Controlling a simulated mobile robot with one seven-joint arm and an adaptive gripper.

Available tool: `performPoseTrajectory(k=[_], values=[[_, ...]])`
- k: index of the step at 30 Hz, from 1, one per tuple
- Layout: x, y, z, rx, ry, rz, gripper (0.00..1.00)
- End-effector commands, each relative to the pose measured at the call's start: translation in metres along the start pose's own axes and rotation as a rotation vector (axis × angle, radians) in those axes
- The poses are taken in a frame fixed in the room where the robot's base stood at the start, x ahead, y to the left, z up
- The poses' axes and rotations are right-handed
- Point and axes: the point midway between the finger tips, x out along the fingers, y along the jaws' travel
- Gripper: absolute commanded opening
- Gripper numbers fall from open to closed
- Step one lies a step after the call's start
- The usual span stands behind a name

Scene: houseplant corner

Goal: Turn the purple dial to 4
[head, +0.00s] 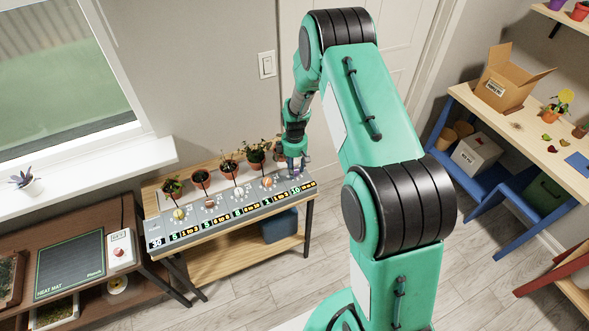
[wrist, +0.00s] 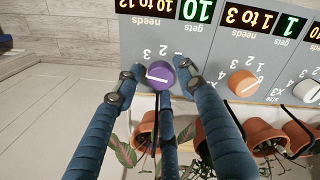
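The purple dial (wrist: 160,76) sits on the grey panel (wrist: 140,32) in the wrist view, with a white pointer line lying nearly sideways across it. Small white numerals beside it appear upside down; I cannot read its setting surely. Its displays read a green "10" under "gets" (wrist: 195,10) and a yellow "10 to 12" under "needs" (wrist: 146,6). My gripper (wrist: 160,78) has its three blue fingers spread around the dial; whether they touch it is unclear. In the head view my gripper (head: 294,163) is at the panel's right end and largely hides the dial.
An orange dial (wrist: 243,83) is beside the purple one, and a white dial (wrist: 306,91) lies farther along. Several potted plants (head: 228,168) stand behind the panel, close to my fingers. A heat mat (head: 70,265) lies on the brown bench at left.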

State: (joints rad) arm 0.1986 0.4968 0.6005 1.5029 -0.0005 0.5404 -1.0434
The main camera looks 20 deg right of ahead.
Motion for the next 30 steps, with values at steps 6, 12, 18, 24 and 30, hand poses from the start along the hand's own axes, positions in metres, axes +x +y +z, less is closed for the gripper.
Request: performPoseTrajectory(k=[6, 12, 18, 24, 30], values=[[0.0, 0.0, 0.0, 0.001, 0.0, -0.001, 0.48], [-0.002, 0.0, 0.0, 0.001, 0.0, 0.0, 0.48], [-0.015, 0.001, -0.001, 0.001, 0.001, 0.001, 0.48], [-0.042, 0.001, -0.001, 0.001, 0.001, 0.002, 0.48], [-0.076, 0.001, -0.001, 0.001, 0.001, 0.002, 0.48]])
